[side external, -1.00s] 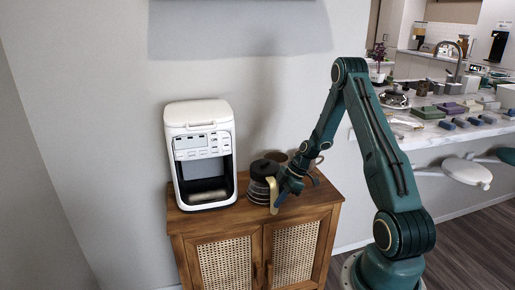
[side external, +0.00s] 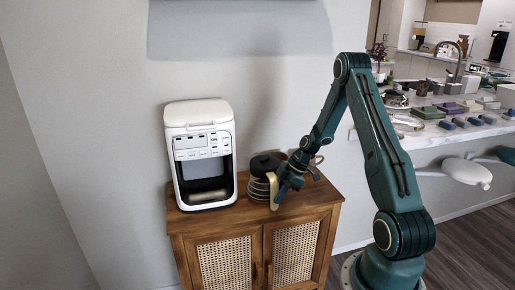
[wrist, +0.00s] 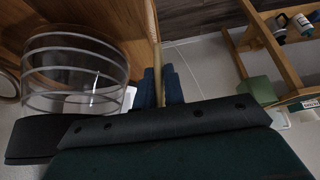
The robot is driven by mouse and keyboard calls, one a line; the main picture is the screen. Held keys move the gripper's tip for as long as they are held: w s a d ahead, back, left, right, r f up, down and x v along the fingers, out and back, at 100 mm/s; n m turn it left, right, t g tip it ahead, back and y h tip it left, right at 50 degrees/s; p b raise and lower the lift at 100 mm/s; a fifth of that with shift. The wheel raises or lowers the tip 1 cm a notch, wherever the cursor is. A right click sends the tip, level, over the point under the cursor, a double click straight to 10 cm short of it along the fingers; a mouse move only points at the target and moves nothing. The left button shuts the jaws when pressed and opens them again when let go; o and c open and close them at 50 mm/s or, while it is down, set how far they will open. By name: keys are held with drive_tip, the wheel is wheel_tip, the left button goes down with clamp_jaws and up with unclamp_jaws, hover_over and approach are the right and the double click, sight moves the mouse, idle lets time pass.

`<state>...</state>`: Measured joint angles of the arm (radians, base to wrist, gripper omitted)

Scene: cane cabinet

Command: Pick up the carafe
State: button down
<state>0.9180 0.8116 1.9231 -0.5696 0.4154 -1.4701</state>
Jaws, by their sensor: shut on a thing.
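The carafe (side external: 259,188) is clear ribbed glass with a black lid and a gold handle. It stands upright over the cabinet top, right of the coffee machine; I cannot tell whether its base touches the wood. My gripper (side external: 279,190) is shut on its handle from the right. In the wrist view, the glass body (wrist: 75,72) is at left, with part of the black lid below it. The thin handle runs down between my blue fingertips (wrist: 160,88).
A white coffee machine (side external: 201,152) stands on the left of the wooden cabinet (side external: 255,222), its bay open. A cup behind my wrist is partly hidden. The wall is close behind. A counter (side external: 430,140) with several small items is at right.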

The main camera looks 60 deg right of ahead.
wheel_tip(320, 180, up, 18)
drive_tip(key=shift+r, duration=0.2)
idle(0.4)
drive_tip(key=shift+s+f, duration=0.1)
drive_tip(key=shift+f, duration=0.05)
idle(0.5)
